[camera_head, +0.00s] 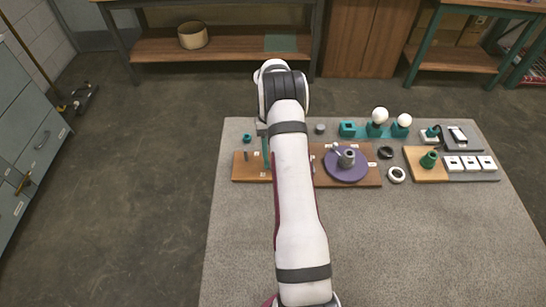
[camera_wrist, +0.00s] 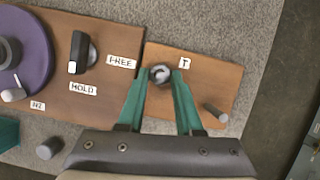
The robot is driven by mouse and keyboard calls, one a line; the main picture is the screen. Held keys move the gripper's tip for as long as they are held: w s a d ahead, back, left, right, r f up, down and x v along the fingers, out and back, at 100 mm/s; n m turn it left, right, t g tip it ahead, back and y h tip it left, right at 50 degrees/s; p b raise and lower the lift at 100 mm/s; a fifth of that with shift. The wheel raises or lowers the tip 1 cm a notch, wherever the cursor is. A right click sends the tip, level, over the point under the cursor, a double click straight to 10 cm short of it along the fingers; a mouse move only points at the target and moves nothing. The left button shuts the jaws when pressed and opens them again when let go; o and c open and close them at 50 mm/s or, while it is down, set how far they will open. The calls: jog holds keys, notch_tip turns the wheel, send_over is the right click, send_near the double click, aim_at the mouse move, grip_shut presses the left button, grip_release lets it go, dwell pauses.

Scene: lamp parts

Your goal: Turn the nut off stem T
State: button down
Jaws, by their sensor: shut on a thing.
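The nut (camera_wrist: 160,75) is a small grey ring beside the label T on a brown board (camera_wrist: 220,76) in the wrist view. Stem T is at the nut's centre, seen from above, so how far the nut sits down on it cannot be told. My gripper (camera_wrist: 161,76) is shut on the nut, with one green finger on each side. In the head view a green finger of my gripper (camera_head: 265,146) shows beside my white arm, which hides the nut and stem T.
A second grey peg (camera_wrist: 215,113) stands on the same board. A HOLD/FREE switch (camera_wrist: 82,52) and a purple disc (camera_wrist: 36,50) are on the neighbouring board. The front of the grey table (camera_head: 400,250) is clear.

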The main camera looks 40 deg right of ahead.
jog(key=n, duration=0.1)
jog(key=n+h, duration=0.1)
jog(key=n, duration=0.1)
jog(key=shift+w+a, duration=0.1)
jog(key=shift+a, duration=0.1)
jog(key=n+h, duration=0.1)
jog(key=n, duration=0.2)
jog(key=shift+r+n+g, duration=0.1)
jog(key=shift+n+g, duration=0.2)
jog(key=shift+g, duration=0.1)
jog(key=n, duration=0.1)
jog(key=n+h, duration=0.1)
jog(key=n, duration=0.1)
jog(key=n+h, duration=0.1)
jog(key=shift+a+n, duration=0.3)
jog(key=shift+n+t+h, duration=0.3)
jog(key=shift+n+h, duration=0.2)
jog(key=shift+n, duration=0.7)
jog(key=n, duration=0.2)
jog(key=shift+a+r+n+t+h, duration=0.1)
jog(key=shift+a+n+t+h, duration=0.05)
jog(key=shift+n+t+h, duration=0.15)
jog(key=n, duration=0.1)
jog(key=n+t, duration=0.1)
jog(key=n+h, duration=0.1)
jog(key=n, duration=0.1)
jog(key=shift+s, duration=0.25)
